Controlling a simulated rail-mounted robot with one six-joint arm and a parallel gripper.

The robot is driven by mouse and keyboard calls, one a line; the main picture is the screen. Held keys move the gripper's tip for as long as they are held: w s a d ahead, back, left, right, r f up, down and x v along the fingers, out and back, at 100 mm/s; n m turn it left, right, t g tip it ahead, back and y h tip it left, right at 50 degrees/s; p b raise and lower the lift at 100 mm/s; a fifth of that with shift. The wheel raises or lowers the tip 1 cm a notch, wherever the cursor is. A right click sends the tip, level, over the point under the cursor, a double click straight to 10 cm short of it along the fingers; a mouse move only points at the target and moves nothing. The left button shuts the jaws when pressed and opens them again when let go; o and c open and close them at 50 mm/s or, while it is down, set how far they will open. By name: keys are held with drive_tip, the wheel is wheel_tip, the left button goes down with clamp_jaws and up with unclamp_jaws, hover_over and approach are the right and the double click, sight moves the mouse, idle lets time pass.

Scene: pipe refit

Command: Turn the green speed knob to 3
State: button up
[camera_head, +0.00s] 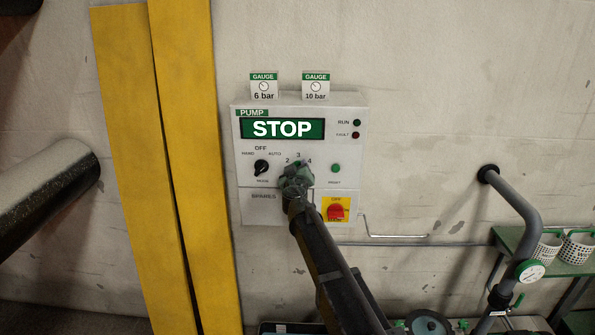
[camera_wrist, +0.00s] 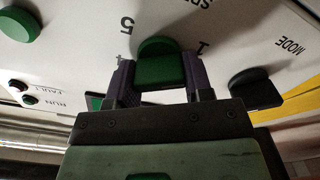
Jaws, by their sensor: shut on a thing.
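The pump control panel (camera_head: 245,205) is on the wall, with a green display (camera_head: 282,128) reading STOP. My gripper (camera_head: 297,178) reaches the panel below the scale marks 2, 3 and 4 and hides the speed knob in the head view. In the wrist view, which is upside down, the green speed knob (camera_wrist: 160,62) sits between the two dark fingers of my gripper (camera_wrist: 161,85). The gripper is shut on it. Scale marks 5 and 1 show beside the knob. I cannot tell which number it points to.
The black mode knob (camera_head: 261,167) is close to the left of my gripper. A red switch (camera_head: 336,212) on a yellow plate and a green button (camera_head: 336,168) are to the right. Yellow posts (camera_head: 190,120) stand left of the panel. A grey pipe with a gauge (camera_head: 530,270) is far right.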

drive_tip(key=shift+n, duration=0.3)
drive_tip(key=n, duration=0.5)
drive_tip(key=shift+f+n, duration=0.1)
drive_tip(key=shift+n, duration=0.2)
drive_tip(key=n, duration=0.5)
drive_tip(key=shift+a+f, duration=0.1)
drive_tip(key=n, duration=0.6)
drive_tip(key=shift+f+n+b, duration=0.15)
drive_tip(key=shift+n+b, duration=0.2)
drive_tip(key=shift+n, duration=0.05)
drive_tip(key=n, duration=0.5)
drive_tip(key=shift+n, duration=0.3)
drive_tip(key=o, duration=0.9)
drive_tip(key=shift+s, duration=0.1)
